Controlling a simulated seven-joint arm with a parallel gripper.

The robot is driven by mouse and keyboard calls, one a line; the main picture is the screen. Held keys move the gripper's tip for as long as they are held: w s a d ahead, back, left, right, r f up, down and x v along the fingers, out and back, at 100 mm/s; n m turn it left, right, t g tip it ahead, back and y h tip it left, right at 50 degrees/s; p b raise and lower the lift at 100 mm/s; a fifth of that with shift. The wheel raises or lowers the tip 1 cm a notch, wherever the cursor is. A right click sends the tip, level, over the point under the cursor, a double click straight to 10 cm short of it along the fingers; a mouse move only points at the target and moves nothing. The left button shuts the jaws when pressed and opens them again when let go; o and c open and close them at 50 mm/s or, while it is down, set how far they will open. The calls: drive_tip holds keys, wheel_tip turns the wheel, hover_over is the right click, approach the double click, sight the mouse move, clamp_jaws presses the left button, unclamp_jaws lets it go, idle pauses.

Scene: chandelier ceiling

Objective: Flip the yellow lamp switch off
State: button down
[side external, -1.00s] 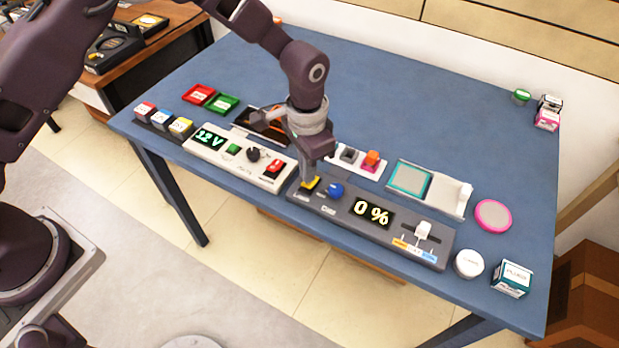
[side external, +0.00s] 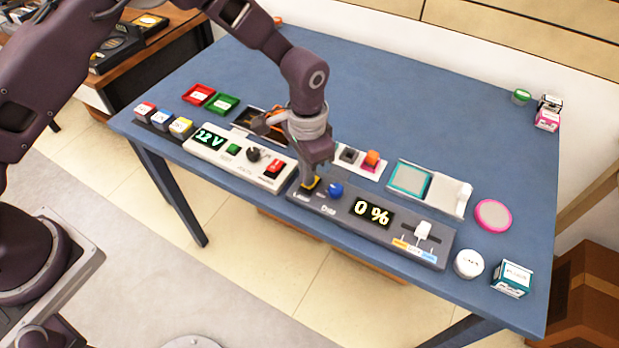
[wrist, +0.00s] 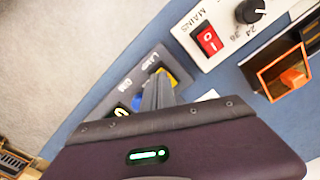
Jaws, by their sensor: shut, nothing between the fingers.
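The yellow lamp switch (side external: 314,184) is at the left end of the dark grey control panel (side external: 295,195) on the table. In the wrist view the yellow switch (wrist: 178,77) shows just beyond my fingers, partly hidden by them. My gripper (side external: 306,178) is shut and empty, pointing down with its fingertips at the switch. Its shut fingers also show in the wrist view (wrist: 157,90). I cannot tell whether they touch the switch. The panel's display (side external: 371,213) reads 0 %. Which way the switch is tipped is hidden.
A blue knob (side external: 336,190) sits right beside the switch, and a white slider (side external: 423,231) is farther right. A white power unit (side external: 205,150) reading 12 V, with a red switch (side external: 274,169), stands close on the left.

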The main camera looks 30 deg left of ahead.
drive_tip(key=shift+f, duration=0.4)
drive_tip(key=shift+r, duration=3.5)
drive_tip(key=s+a+r+n+t, duration=0.1)
drive_tip(key=s+a+r, duration=0.35)
drive_tip(key=r, duration=0.45)
drive_tip(key=s+a+r+n+t, duration=0.1)
drive_tip(key=s+a+r+n, duration=0.15)
drive_tip(key=a+r, duration=0.45)
drive_tip(key=s+a+r+n+t, duration=0.1)
drive_tip(key=s+a+r, duration=0.2)
drive_tip(key=s, duration=0.6)
drive_tip(key=s+a+r+n+t, duration=0.1)
drive_tip(key=s+a+r+t, duration=0.1)
drive_tip(key=s, duration=0.8)
drive_tip(key=shift+s+a+r+t, duration=0.15)
drive_tip(key=shift+a+r+t, duration=0.15)
drive_tip(key=shift+a+r, duration=0.3)
